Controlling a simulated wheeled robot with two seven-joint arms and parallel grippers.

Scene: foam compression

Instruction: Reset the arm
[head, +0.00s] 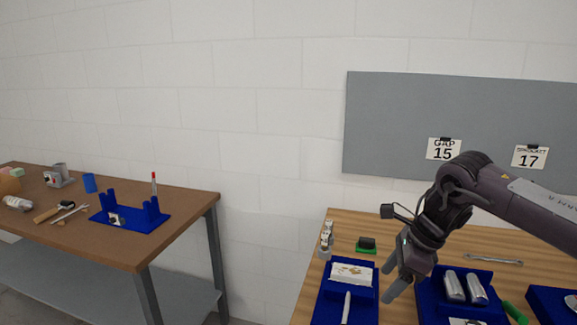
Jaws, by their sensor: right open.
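My right arm comes in from the right edge in the head view. My right gripper (394,278) points down and to the left, with its fingers apart and nothing seen between them. It hangs over the wooden table (408,222), between a blue tray with a white block (352,272) and a blue tray with silver cylinders (463,287). I cannot tell its exact height above the table. My left gripper is not in view.
Small bottles (326,240) and a green-based dark block (366,245) stand near the table's back left. A wrench (493,259) lies at the back right. A grey board (390,120) hangs behind. A brown table (150,250) with a blue fixture (130,218) stands left, across a gap.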

